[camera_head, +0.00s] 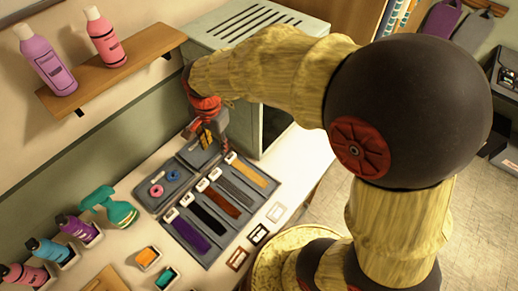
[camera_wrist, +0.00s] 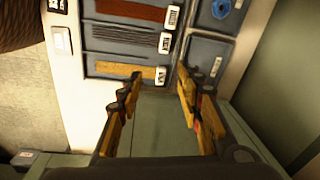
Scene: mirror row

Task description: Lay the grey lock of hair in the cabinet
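The grey lock of hair (camera_head: 237,187) lies in a slot of the dark tray (camera_head: 206,258), between the auburn lock (camera_head: 221,201) and the blonde lock (camera_head: 249,171). It also shows in the wrist view (camera_wrist: 125,39) with a white tag at one end. My gripper (camera_wrist: 159,76) is open and empty, its fingertips near the tagged end of the blonde lock (camera_wrist: 122,71). In the head view my gripper (camera_head: 208,138) is over the tray's far edge, partly hidden by my wrist. The grey-green cabinet (camera_head: 240,22) stands behind, with a vented top; my arm hides part of it.
Purple (camera_head: 190,233) and black locks share the tray, beside rings in a compartment. A wall shelf (camera_head: 120,68) holds two bottles. A green spray bottle (camera_head: 110,208) and several bottles stand left. Small framed cards (camera_head: 258,235) lie right of the tray.

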